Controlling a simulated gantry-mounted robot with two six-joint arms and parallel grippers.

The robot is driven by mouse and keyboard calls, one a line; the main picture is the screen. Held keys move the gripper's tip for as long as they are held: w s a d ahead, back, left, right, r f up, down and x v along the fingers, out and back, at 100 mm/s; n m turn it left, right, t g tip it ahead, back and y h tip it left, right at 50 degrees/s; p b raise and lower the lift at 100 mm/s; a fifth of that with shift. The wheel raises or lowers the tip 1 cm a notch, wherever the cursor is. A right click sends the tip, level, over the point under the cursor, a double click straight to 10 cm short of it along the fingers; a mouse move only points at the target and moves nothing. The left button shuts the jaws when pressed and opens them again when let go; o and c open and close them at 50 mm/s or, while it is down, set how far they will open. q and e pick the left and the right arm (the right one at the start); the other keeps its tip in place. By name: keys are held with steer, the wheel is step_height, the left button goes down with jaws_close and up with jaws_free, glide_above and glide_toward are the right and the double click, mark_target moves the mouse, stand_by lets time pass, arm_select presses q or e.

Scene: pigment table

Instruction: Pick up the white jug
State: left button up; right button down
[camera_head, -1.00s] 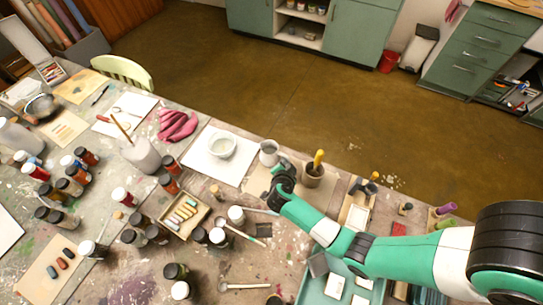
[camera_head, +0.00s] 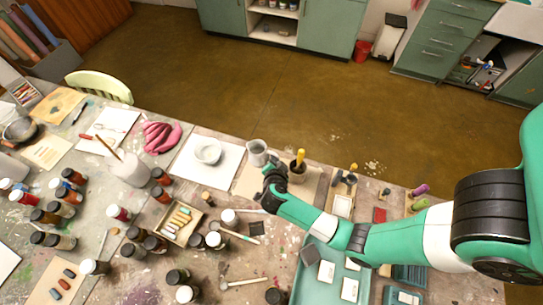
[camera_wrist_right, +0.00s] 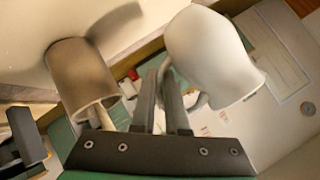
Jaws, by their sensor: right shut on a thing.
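The white jug (camera_head: 257,153) is at the table's far side, between a pale bowl and a brown pot. My right gripper (camera_head: 272,172) is at its near right side in the head view. In the right wrist view the jug (camera_wrist_right: 212,55) is large at the upper right, beside my right gripper's fingers (camera_wrist_right: 166,88). The fingers are close together, shut on the jug at its handle, which they partly hide. I cannot tell whether the jug's base is clear of the table. My left gripper is not in view.
The brown pot (camera_head: 297,173) with a yellow-handled tool stands close right of the gripper; it also shows in the right wrist view (camera_wrist_right: 82,78). The pale bowl (camera_head: 208,151) sits on white paper to the left. Several paint jars and a pastel tray (camera_head: 165,231) stand nearer.

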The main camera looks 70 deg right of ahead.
steer(key=s+a+r+p, duration=0.5)
steer(key=s+a+r, duration=0.1)
steer(key=s, duration=0.3)
steer(key=shift+s+r, duration=0.25)
steer(key=shift+r, duration=0.2)
